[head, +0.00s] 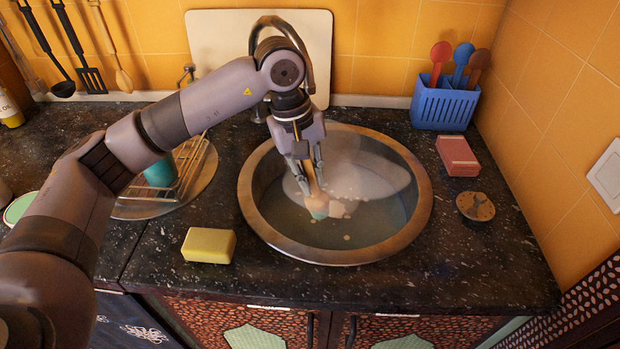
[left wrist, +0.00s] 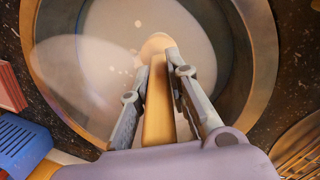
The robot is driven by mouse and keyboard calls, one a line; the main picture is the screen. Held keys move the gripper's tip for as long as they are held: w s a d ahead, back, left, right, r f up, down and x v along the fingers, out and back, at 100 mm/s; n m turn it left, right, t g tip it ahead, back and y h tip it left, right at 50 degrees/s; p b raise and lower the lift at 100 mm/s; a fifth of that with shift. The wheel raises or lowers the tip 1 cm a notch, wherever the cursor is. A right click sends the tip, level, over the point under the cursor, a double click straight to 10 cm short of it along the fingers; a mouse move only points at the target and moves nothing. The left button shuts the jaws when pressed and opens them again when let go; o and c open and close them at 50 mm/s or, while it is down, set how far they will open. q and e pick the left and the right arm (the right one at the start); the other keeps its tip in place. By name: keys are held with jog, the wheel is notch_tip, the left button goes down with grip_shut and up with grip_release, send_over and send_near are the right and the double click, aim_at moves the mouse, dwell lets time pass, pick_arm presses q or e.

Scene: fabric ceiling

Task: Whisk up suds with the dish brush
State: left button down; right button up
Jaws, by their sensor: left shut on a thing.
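My left gripper (head: 302,165) reaches down into the round metal sink (head: 420,205) and is shut on the wooden handle of the dish brush (head: 315,190). The brush points down, its greenish lower end at the water (head: 370,215). In the left wrist view the yellowish handle (left wrist: 156,110) lies between the two fingers (left wrist: 160,75), and the round brush head (left wrist: 156,45) shows beyond them. Cloudy water with a few pale suds patches surrounds the head. My right gripper does not show.
A yellow sponge (head: 208,245) lies left of the sink's front rim. A pink block (head: 457,155), a round drain-like piece (head: 475,206) and a blue utensil holder (head: 444,106) stand to the right. A dish rack (head: 190,165) is at the left.

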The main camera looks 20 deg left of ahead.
pick_arm(q)
notch_tip(320, 180, up, 11)
jog(key=p, duration=0.5)
jog(key=shift+f, duration=0.2)
dwell(0.7)
